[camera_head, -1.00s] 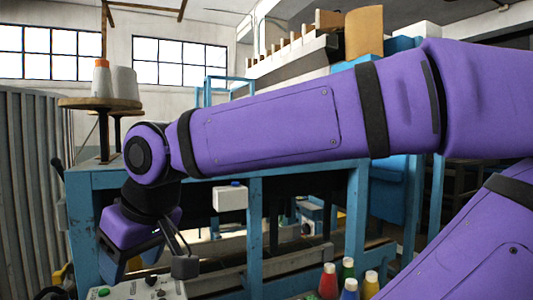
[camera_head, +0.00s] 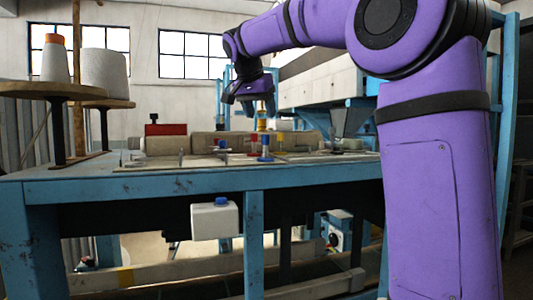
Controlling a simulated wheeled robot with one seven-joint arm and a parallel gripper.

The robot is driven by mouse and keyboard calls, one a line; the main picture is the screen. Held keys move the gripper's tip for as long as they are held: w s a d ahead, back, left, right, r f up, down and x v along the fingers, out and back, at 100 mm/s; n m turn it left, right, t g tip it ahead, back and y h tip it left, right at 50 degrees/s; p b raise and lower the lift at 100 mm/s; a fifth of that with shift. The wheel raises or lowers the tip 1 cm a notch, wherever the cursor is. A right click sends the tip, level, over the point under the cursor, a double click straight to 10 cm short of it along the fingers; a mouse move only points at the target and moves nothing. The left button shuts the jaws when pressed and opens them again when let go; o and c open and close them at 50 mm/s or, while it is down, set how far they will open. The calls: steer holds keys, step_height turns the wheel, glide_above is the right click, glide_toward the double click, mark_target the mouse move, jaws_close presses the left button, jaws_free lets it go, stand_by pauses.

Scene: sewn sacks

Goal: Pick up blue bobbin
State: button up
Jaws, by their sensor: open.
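A small blue bobbin (camera_head: 265,147) stands upright on the top of the blue-framed work table (camera_head: 180,183), near the middle of the picture. My gripper (camera_head: 259,106) is at the end of the purple arm, above the table top, roughly over the bobbin in the picture. It points down, with its fingers apart and nothing seen between them. A yellow-orange item (camera_head: 262,118) shows just below the fingers. I cannot tell how far the gripper is from the bobbin in depth.
Small red and yellow pieces stand near the bobbin. A red box (camera_head: 166,129) is at the back left of the table. White thread cones (camera_head: 105,69) stand on round wooden stands at left. A white box with a blue button (camera_head: 215,220) hangs at the table's front.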

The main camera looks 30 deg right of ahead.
mark_target(267, 140)
steer(key=shift+w+x, duration=0.2)
steer(key=shift+x, duration=2.45)
steer(key=shift+w+x, duration=0.2)
steer(key=shift+x, duration=2.45)
steer(key=shift+r, duration=0.15)
steer(key=c, duration=1)
